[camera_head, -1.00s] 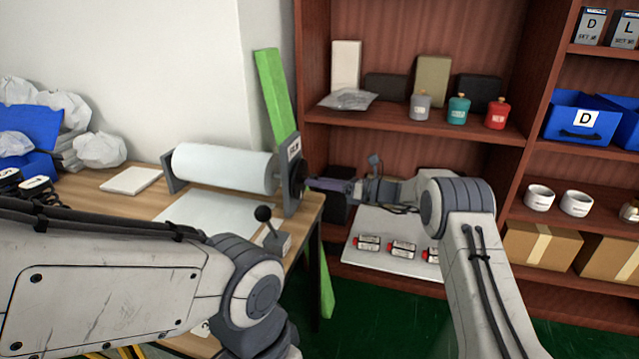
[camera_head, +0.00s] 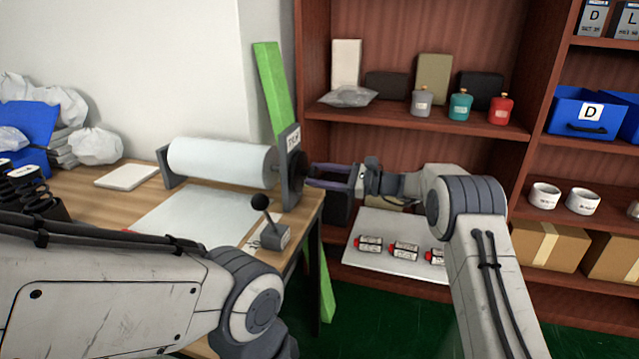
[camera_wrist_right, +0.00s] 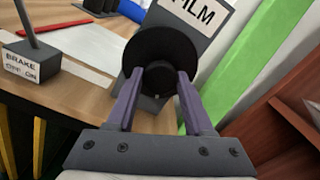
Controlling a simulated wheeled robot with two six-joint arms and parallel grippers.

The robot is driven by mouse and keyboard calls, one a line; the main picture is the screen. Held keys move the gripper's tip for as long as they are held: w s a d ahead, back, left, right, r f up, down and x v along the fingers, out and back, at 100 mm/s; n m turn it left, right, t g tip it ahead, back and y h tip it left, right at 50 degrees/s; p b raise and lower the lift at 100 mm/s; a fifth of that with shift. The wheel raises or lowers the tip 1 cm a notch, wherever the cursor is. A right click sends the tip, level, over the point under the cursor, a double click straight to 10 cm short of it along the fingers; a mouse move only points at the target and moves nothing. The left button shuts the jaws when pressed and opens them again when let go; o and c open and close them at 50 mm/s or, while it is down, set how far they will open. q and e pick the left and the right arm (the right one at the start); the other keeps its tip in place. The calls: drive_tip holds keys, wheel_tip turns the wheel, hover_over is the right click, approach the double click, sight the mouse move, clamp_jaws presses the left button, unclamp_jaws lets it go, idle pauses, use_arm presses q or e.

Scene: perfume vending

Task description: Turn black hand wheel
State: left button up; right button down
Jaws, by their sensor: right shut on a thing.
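The black hand wheel (camera_head: 297,170) sits on the right end of the film roll stand, beside the grey plate (camera_head: 291,145). In the right wrist view the wheel (camera_wrist_right: 160,42) is a dark round disc with a hub, below a "FILM" label. My right gripper (camera_head: 312,175) reaches it from the right. In the wrist view its two purple fingers (camera_wrist_right: 160,75) lie on either side of the hub, shut on the hand wheel. The finger contact is partly hidden in the head view. My left arm crosses the lower left; its gripper is out of view.
A brake lever with a black knob (camera_head: 261,202) stands near the table edge. A green board (camera_head: 270,85) leans behind. A brown shelf (camera_head: 430,125) with bottles and boxes stands right.

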drive_tip(key=shift+f+n+b, duration=0.25)
drive_tip(key=shift+n+b, duration=0.5)
drive_tip(key=shift+n, duration=0.25)
drive_tip(key=n+b, duration=1.4)
drive_tip(key=shift+f+n+b, duration=0.1)
drive_tip(key=shift+n+b, duration=0.2)
drive_tip(key=n+b, duration=0.2)
drive_tip(key=n, duration=0.1)
drive_tip(key=shift+n+b, duration=0.3)
drive_tip(key=shift+b, duration=0.1)
drive_tip(key=n+b, duration=0.2)
drive_tip(key=n, duration=0.1)
drive_tip(key=shift+n, duration=0.3)
drive_tip(key=n+b, duration=0.1)
drive_tip(key=n, duration=0.2)
drive_tip(key=shift+n+b, duration=0.65)
drive_tip(key=shift+n, duration=1.25)
drive_tip(key=shift+r, duration=0.2)
drive_tip(key=shift+c, duration=1.5)
unclamp_jaws()
drive_tip(key=shift+r, duration=0.1)
